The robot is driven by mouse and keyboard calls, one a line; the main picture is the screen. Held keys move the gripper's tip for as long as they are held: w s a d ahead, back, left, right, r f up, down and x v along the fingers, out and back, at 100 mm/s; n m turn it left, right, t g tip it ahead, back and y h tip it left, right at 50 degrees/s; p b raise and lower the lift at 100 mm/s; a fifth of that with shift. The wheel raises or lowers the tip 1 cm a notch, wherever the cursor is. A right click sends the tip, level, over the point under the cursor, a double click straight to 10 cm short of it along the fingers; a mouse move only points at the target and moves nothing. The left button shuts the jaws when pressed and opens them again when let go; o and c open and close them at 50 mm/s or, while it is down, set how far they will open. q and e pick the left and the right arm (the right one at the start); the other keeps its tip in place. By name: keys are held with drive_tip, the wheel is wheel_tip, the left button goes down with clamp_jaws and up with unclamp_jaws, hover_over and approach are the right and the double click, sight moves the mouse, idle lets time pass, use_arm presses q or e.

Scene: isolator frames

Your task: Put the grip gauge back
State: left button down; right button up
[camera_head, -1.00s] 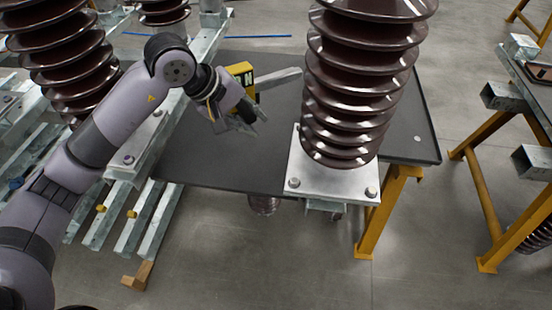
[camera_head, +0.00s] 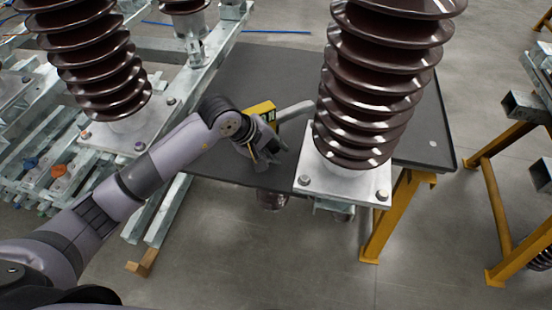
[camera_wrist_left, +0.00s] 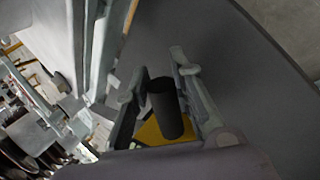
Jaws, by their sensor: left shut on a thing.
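The grip gauge (camera_head: 262,110) has a yellow body with a dark face. A pale grey bar (camera_head: 296,108) sticks out to its right and seems to belong to it. My left gripper (camera_head: 272,157) is beside it over the dark table, left of the brown ribbed insulator. In the left wrist view its fingers (camera_wrist_left: 158,82) are on either side of the gauge's black cylindrical part (camera_wrist_left: 168,108), with yellow below. The gripper is shut on the gauge. I cannot tell whether the gauge touches the table. My right gripper is out of view.
The dark tabletop (camera_head: 235,95) has bare room behind and left of the gauge. The large insulator (camera_head: 370,90) on its steel plate (camera_head: 335,185) stands close to the right. Another insulator (camera_head: 95,60) and steel rails are at left. Yellow trestle legs (camera_head: 395,215) support the table.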

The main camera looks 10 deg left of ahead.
use_arm(q)
wheel_tip(320, 180, down, 4)
drive_tip(key=shift+f, duration=0.2)
drive_tip(key=c, duration=1.7)
unclamp_jaws()
drive_tip(key=shift+s+a+r, duration=0.1)
drive_tip(key=shift+a+r, duration=0.05)
drive_tip(key=shift+r, duration=0.2)
drive_tip(key=v, duration=1.1)
drive_tip(key=shift+s+r, duration=0.15)
